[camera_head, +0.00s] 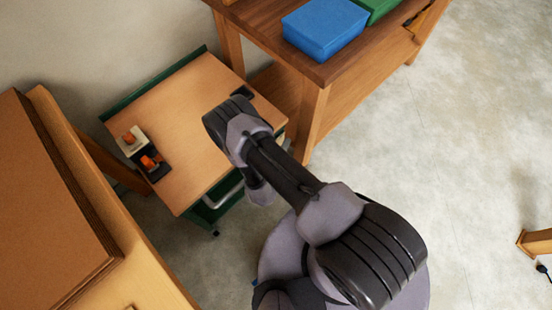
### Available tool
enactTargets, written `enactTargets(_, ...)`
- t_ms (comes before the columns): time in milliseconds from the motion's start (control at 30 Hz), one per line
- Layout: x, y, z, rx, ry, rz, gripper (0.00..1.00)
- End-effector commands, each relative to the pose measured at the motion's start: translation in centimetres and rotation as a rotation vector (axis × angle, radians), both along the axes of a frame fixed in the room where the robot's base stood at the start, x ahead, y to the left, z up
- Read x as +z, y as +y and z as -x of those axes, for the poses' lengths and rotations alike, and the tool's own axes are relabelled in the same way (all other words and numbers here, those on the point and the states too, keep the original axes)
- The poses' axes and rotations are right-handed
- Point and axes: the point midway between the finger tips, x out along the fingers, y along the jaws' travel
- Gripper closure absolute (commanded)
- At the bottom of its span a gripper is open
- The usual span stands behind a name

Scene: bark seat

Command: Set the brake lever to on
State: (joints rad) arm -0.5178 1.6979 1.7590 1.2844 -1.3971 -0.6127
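A small fixture sits near the left edge of the wooden top of a green cart (205,120). It has a cream block (124,148) with an orange part (130,138) and, beside it, a black block with an orange lever-like part (149,162). I cannot tell which orange part is the brake lever, nor read any on or off marking. My arm reaches from the bottom over the cart's right side, with its elbow right of the fixture and well apart from it. My gripper does not show; it seems hidden behind my arm.
A wooden workbench (312,75) with a blue box (325,28) and a green box (378,8) stands behind and right of the cart. A wooden piece with brown boards (50,210) stands close on the left. The floor (450,170) at right is mostly clear.

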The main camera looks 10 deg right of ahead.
Motion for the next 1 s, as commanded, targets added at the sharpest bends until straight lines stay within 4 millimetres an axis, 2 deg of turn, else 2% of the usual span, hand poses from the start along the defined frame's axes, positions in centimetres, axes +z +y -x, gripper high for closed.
enactTargets(167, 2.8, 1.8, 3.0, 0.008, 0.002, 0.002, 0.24)
enactTargets(400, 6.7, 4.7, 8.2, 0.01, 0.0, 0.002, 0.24)
enactTargets(533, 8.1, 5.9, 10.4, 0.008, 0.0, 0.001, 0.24)
enactTargets(700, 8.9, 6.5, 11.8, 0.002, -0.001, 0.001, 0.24)
enactTargets(967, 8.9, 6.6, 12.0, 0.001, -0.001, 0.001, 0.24)
enactTargets(1000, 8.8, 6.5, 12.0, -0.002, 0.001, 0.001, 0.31)
